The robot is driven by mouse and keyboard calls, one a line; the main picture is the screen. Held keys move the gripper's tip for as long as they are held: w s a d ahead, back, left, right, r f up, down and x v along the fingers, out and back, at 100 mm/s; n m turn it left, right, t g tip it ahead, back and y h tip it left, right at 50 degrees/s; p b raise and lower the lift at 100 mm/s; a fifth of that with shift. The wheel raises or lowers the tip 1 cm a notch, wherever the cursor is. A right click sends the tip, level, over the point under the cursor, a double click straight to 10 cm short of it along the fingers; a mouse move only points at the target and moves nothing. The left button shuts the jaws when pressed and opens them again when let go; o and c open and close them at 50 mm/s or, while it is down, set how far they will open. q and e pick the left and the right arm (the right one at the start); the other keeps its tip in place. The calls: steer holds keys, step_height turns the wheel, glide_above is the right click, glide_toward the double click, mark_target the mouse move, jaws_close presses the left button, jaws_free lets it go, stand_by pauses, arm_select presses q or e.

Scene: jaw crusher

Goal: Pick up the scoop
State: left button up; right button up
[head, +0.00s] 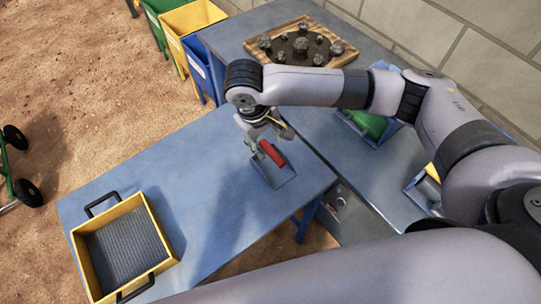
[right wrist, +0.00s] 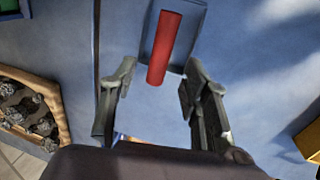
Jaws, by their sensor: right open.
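The scoop has a red handle (head: 272,153) and a blue-grey pan (head: 277,174). It lies on the blue table (head: 215,195) near its right edge. My right gripper (head: 267,140) is open just above the handle end. In the right wrist view the red handle (right wrist: 165,48) points toward the space between the open fingertips (right wrist: 160,70), with the pan (right wrist: 196,22) beyond. The fingers stand apart on both sides, and no grip shows. Whether a finger touches the scoop cannot be told. My left gripper is not in view.
A yellow tray (head: 150,203) with black handles and a dark mesh floor stands at the table's front left. A wooden tray (head: 340,58) of rocks is on the back table. Blue holders with a green item (head: 368,124) stand right. Bins (head: 200,72) stand behind; the table's middle is clear.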

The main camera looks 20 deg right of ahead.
mark_target(268, 148)
steer(key=shift+w+d+f+p, duration=0.15)
steer(key=shift+f+p, duration=0.05)
steer(key=shift+f, duration=0.75)
steer(key=shift+w+d+f+p, duration=0.15)
steer(key=shift+f+p, duration=0.05)
steer(key=shift+f, duration=0.7)
steer(key=shift+w+d+f+p, duration=0.15)
steer(key=shift+f+p, duration=0.05)
steer(key=shift+f, duration=0.75)
steer(key=shift+c, duration=0.6)
jaws_close()
